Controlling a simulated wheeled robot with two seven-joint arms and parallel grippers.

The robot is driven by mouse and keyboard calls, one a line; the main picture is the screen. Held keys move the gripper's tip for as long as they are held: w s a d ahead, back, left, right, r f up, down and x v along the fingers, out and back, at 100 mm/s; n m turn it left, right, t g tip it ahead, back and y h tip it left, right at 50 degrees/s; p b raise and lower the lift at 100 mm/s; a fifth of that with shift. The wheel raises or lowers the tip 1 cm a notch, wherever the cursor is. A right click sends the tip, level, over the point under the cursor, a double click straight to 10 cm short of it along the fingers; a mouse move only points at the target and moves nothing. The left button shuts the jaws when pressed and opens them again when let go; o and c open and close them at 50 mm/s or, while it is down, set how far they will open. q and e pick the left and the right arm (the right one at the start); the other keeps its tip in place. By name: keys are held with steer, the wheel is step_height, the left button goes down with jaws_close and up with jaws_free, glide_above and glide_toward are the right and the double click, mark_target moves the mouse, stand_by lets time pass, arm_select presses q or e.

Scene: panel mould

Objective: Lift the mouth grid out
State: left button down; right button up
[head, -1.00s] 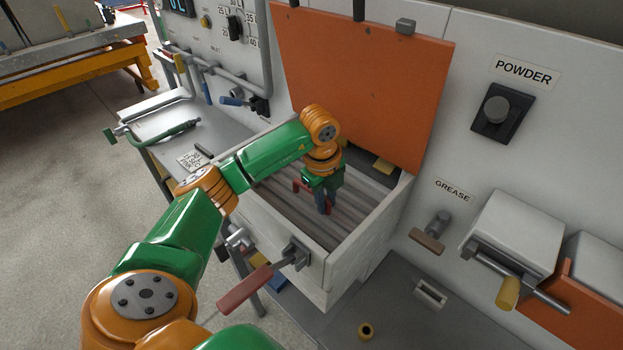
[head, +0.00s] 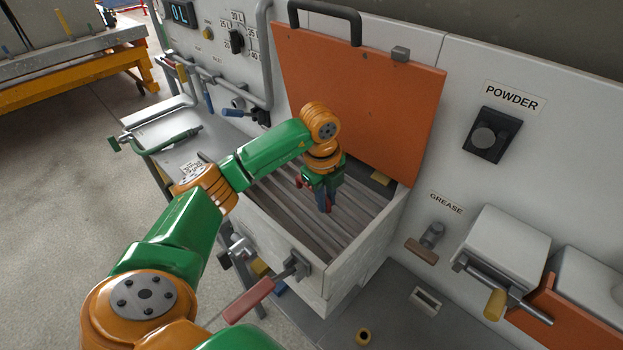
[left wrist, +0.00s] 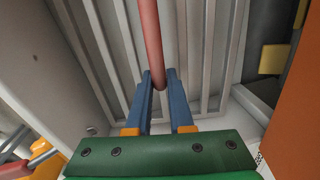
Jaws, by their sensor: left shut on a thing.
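The mouth grid (head: 295,212), a frame of grey parallel bars, is in the mouth of the white box (head: 262,248). It also shows in the left wrist view (left wrist: 207,60), with its bars running away under my fingers. Its red handle (left wrist: 152,40) stands over the bars. My left gripper (head: 325,205) points down over the grid, and its blue fingers (left wrist: 161,88) are shut on the red handle. The arm hides part of the grid's far left side. I cannot tell exactly how high the grid is above the box bottom. My right gripper is not in view.
An orange lid (head: 362,95) stands open behind the box. A red-handled lever (head: 250,300) sticks out from the front wall. The grey bench (head: 392,318) is partly clear. The grease dispenser (head: 430,240) and a white hopper (head: 505,235) stand to the right.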

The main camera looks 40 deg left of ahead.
arm_select(q)
steer(key=shift+r+p, duration=2.9)
steer(key=shift+r, duration=0.7)
steer(key=shift+w+r, duration=0.15)
steer(key=shift+r, duration=0.2)
steer(key=shift+s+r, duration=0.2)
steer(key=shift+r, duration=0.75)
steer(key=s+a+b, duration=0.1)
steer(key=s+b, duration=1.2)
steer(key=s, duration=0.9)
steer(key=shift+a, duration=0.35)
